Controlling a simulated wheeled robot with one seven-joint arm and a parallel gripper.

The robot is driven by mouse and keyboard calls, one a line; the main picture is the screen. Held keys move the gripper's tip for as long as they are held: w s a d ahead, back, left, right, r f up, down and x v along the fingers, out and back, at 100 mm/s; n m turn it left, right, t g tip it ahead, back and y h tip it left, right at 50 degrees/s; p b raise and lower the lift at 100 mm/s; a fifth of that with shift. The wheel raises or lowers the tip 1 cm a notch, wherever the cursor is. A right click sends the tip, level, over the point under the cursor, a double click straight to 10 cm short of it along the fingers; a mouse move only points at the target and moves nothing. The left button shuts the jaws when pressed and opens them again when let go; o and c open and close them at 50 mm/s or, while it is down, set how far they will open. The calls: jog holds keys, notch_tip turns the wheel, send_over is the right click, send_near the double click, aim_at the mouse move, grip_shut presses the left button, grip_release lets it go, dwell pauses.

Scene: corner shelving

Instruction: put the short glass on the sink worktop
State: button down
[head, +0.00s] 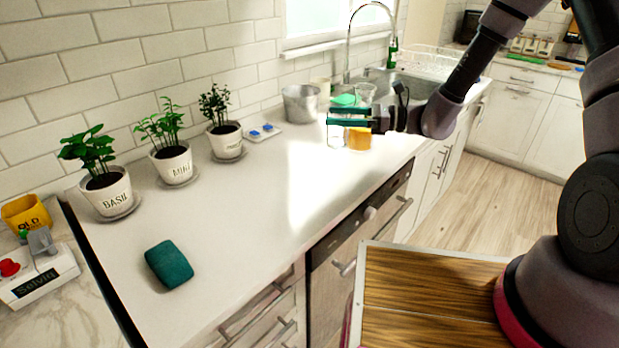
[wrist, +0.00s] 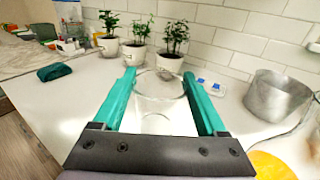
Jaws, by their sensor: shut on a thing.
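A clear short glass (wrist: 158,88) is between the green fingers of my gripper (wrist: 160,80) in the wrist view. My gripper (head: 340,116) is shut on it over the white worktop, and the glass (head: 335,135) shows faintly below the fingers in the head view. I cannot tell whether its base touches the worktop. The white sink worktop (head: 265,190) runs along the tiled wall to the steel sink (head: 415,85). Another clear glass (head: 366,92) stands near the sink, behind my gripper.
A metal pot (head: 300,104) and a yellow-orange item (head: 359,138) are close to my gripper. Potted herbs (head: 172,163) line the wall, with a small tray (head: 264,132) of blue pieces beside them. A dark green cloth-like block (head: 168,264) lies at the front left. The middle worktop is clear.

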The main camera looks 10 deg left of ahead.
aim_at(333, 136)
jog(key=shift+n+g, duration=0.4)
jog(key=shift+g, duration=0.2)
jog(key=s+a+f, duration=0.2)
jog(key=f, duration=0.1)
jog(key=a+f, duration=0.1)
jog(key=shift+s+a+f, duration=0.1)
jog(key=shift+s+f, duration=0.1)
jog(key=shift+s, duration=0.2)
jog(key=shift+f, duration=2.35)
jog(key=shift+f, duration=0.1)
grip_release()
